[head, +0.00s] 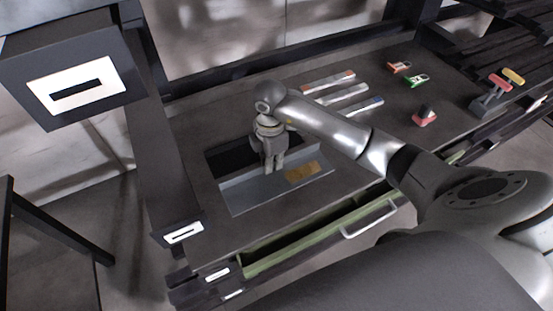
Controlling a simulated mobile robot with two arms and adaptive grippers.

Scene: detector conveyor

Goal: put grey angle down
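My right gripper (270,168) points down over the worktable, reached by my arm from the right. Its fingers look close together and their tips meet a long grey angle-shaped piece (245,196). Whether they grip it is hard to tell, as the contact is small and partly hidden by the fingers. The grey piece lies along the front of a dark rectangular recess (232,156) in the table. A brownish-yellow patch (303,172) shows on or beside its right part. My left gripper is not in view.
Several light strips with coloured ends (343,95) lie behind my arm. Small red and green parts (417,81), a red-topped block (424,117) and a stand with red and yellow handles (491,92) are to the right. A green-edged drawer with a handle (370,219) runs along the front.

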